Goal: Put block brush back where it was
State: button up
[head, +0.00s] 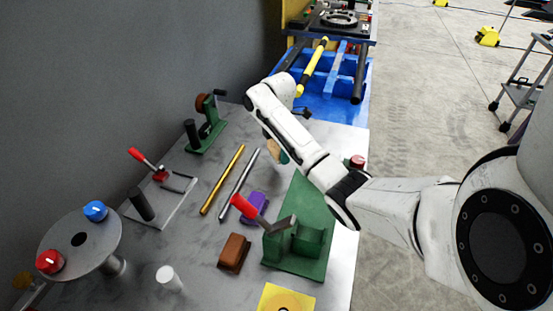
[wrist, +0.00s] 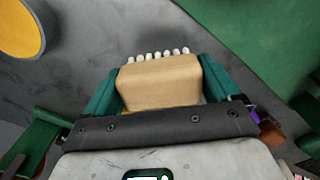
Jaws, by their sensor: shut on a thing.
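The block brush (wrist: 160,82) is a tan wooden block with a row of white bristle tufts along its far edge. My gripper (wrist: 158,76) has teal fingers shut on the two sides of the block. In the head view the tan brush (head: 273,148) shows just left of my arm, over the far part of the grey bench, with a bit of a teal finger (head: 284,157) beside it. My arm hides most of the gripper there. I cannot tell whether the brush touches the bench.
A green fixture with a red-handled clamp (head: 297,246) stands at the bench's front right. A gold rod (head: 222,180), a silver rod (head: 239,172), a purple block (head: 254,207) and a brown block (head: 234,252) lie left of it. A green stand (head: 206,135) is farther back.

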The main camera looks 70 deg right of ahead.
jog(key=shift+w+d+f, duration=0.4)
jog(key=shift+w+f, duration=0.05)
jog(key=shift+f, duration=0.2)
jog(key=shift+f+p, duration=0.45)
jog(key=shift+f, duration=1.1)
jog(key=shift+f, duration=0.2)
jog(key=o, duration=0.7)
jog(key=shift+o, duration=0.2)
notch_tip(320, 180, up, 11)
jog(key=shift+r, duration=0.1)
jog(key=shift+r+p, duration=0.55)
jog(key=shift+r, duration=0.1)
